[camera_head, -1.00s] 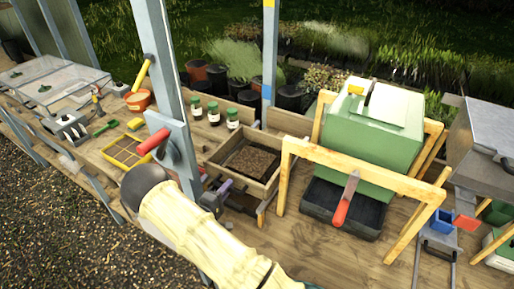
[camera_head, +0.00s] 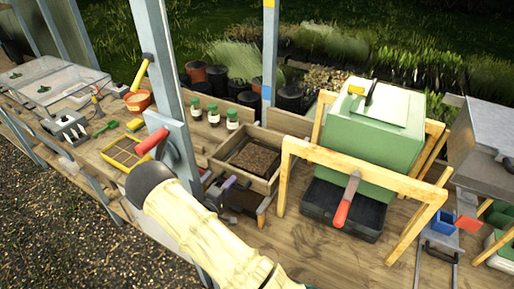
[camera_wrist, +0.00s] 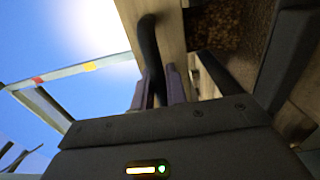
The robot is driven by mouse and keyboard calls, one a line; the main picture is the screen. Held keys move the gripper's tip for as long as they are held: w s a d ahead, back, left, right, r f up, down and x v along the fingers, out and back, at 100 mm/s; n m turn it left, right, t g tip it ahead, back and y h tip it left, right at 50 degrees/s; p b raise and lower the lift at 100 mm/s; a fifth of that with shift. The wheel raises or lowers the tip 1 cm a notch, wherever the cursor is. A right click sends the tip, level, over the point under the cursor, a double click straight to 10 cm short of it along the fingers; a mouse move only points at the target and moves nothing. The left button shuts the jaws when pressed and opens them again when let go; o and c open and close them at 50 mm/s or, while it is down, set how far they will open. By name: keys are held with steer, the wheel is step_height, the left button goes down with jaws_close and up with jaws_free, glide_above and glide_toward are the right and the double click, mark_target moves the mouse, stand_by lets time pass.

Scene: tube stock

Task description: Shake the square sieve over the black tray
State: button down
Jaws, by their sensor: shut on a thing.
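The square sieve (camera_head: 275,184) is a wooden frame with brown crumbly material on its mesh. It is held above a black tray (camera_head: 246,210) that is mostly hidden under it, with dark soil showing in the gap. My gripper (camera_head: 224,186) is at the sieve's near left side, with its purple fingers shut on the sieve's dark handle. In the wrist view the fingers (camera_wrist: 164,88) close around the black handle (camera_wrist: 148,45) beside the wooden frame (camera_wrist: 172,30). The tray's dark rim (camera_wrist: 288,55) shows at the right there.
A green drum (camera_head: 372,150) on a wooden stand is right of the sieve, with another black tray (camera_head: 325,223) and a red-handled tool (camera_head: 344,208). Jars (camera_head: 214,116) stand behind the sieve. A metal post (camera_head: 167,70) rises left of it.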

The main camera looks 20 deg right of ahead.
steer(key=v, duration=0.4)
steer(key=shift+s+a, duration=0.15)
steer(key=shift+a, duration=0.1)
steer(key=x, duration=0.7)
steer(key=shift+b, duration=0.4)
steer(key=shift+d, duration=0.15)
